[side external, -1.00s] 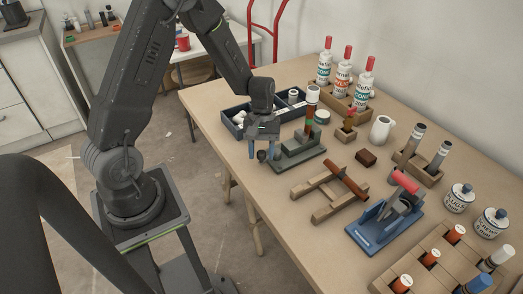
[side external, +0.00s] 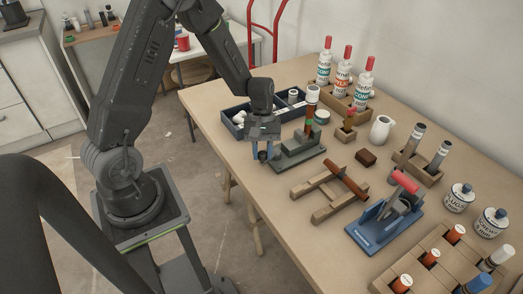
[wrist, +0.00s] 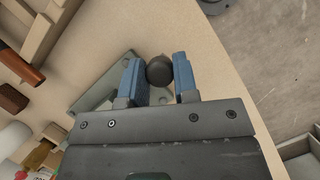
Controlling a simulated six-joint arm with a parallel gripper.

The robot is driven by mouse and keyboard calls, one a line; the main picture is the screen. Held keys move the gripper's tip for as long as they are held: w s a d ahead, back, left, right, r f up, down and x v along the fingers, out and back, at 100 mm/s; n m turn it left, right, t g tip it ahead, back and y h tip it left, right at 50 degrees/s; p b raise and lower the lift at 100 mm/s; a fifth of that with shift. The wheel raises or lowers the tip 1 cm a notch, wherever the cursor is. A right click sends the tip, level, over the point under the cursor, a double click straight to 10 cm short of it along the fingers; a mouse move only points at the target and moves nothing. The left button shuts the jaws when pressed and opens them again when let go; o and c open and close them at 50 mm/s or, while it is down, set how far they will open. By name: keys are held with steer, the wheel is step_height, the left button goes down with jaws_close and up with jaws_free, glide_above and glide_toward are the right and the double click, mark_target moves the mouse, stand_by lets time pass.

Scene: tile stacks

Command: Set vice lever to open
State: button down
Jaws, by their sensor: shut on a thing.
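The grey-green vice (side external: 297,157) stands near the table's left front edge, with an upright green-and-brown piece with a white top (side external: 311,105) at its back. Its lever ends in a dark ball knob (wrist: 159,70). My gripper (side external: 263,152) is low beside the vice's left end. In the wrist view its blue fingers (wrist: 157,66) stand on either side of the knob, shut on it. The vice's base (wrist: 88,101) shows partly behind the left finger. The lever's shaft is mostly hidden by my gripper.
A blue compartment tray (side external: 233,127) lies behind my gripper. A wooden frame with a reddish-brown bar (side external: 345,183) and a blue device with a red handle (side external: 368,238) stand to the right. The table edge (wrist: 228,68) is close to my gripper.

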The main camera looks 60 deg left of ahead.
steer(key=d+n, duration=0.1)
steer(key=n, duration=0.1)
steer(key=d+n+t, duration=0.1)
steer(key=n, duration=0.1)
steer(key=shift+w+h, duration=0.3)
steer(key=shift+w, duration=0.1)
steer(key=n+t, duration=0.1)
steer(key=n, duration=0.1)
steer(key=w+d+n+t, duration=0.1)
steer(key=shift+w+d+n, duration=0.15)
steer(key=shift+d+n, duration=0.05)
steer(key=shift+n, duration=0.2)
steer(key=n, duration=0.1)
steer(key=w+d+n+t, duration=0.1)
steer(key=n, duration=0.1)
steer(key=shift+w, duration=0.25)
steer(key=shift+w+d+n+t+y, duration=0.1)
steer(key=shift+w+n+t+y, duration=0.35)
steer(key=shift+n, duration=0.6)
steer(key=shift+w+d+n+t+y, duration=0.1)
steer(key=shift+w+n+t+y, duration=0.15)
steer(key=shift+w+n, duration=0.55)
steer(key=shift+s+n, duration=0.2)
steer(key=shift+n, duration=0.15)
steer(key=c, duration=0.9)
jaws_free()
steer(key=shift+a, duration=0.1)
steer(key=v, duration=1.3)
steer(key=shift+s+r, duration=0.15)
steer(key=shift+r, duration=0.25)
